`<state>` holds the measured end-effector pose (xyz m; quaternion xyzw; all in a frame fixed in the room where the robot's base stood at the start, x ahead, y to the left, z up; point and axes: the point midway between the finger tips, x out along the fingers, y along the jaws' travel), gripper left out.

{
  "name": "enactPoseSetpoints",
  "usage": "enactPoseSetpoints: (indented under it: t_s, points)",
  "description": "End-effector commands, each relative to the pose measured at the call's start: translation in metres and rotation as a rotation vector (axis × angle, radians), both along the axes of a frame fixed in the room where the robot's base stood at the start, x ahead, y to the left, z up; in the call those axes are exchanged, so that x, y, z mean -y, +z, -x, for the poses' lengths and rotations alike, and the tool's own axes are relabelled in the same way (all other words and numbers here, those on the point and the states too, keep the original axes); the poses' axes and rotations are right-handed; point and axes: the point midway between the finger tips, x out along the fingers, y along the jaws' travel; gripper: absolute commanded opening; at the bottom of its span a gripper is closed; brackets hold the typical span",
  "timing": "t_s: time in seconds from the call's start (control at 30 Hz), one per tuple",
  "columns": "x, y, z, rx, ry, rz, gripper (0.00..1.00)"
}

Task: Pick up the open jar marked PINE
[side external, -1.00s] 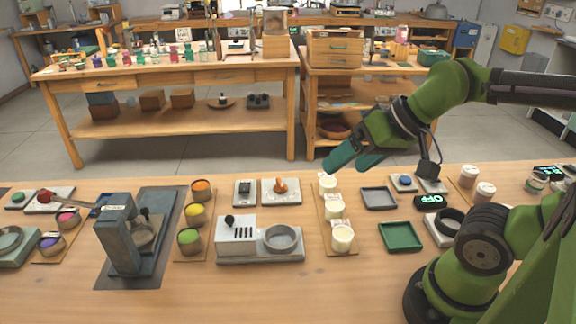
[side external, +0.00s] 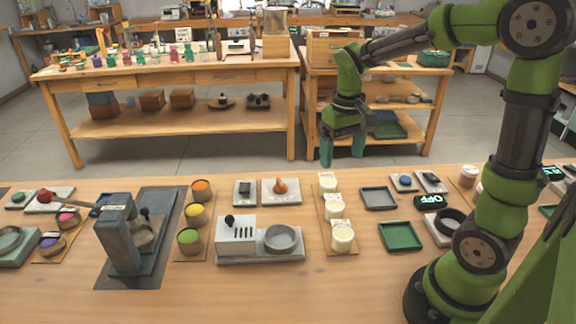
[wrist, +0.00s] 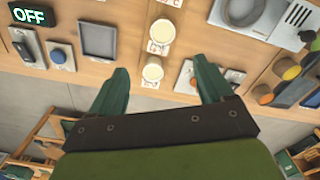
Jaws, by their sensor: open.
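Three cream-filled open jars stand in a row on a narrow wooden board: a back jar (side external: 327,184), a middle jar (side external: 334,208) and a front jar (side external: 342,238). Their labels are too small to read, so I cannot tell which is marked PINE. In the wrist view the back jar (wrist: 152,73) appears between my fingertips, with the middle jar (wrist: 162,32) above it in the picture. My gripper (side external: 342,158) is open and empty, pointing down, above and behind the back jar, apart from all the jars.
A grey tray (side external: 378,198) and a green tray (side external: 400,236) lie right of the jars. A grey device with a round pan (side external: 260,242) stands left. Cups of coloured powder (side external: 195,214) are farther left. Another lidded jar (side external: 468,176) stands near my arm.

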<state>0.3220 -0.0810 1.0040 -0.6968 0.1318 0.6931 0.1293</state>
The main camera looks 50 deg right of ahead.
Motion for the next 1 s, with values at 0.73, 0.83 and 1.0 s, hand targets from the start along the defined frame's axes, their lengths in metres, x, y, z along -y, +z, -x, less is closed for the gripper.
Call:
enactPoseSetpoints:
  t_s: [0.73, 0.83, 1.0]
  points:
    - [-0.002, -0.117, 0.002, -0.005, 0.006, -0.005, 0.80]
    - [-0.004, -0.127, 0.003, -0.009, 0.007, -0.005, 0.80]
    - [-0.007, -0.154, 0.003, -0.009, 0.008, -0.005, 0.80]
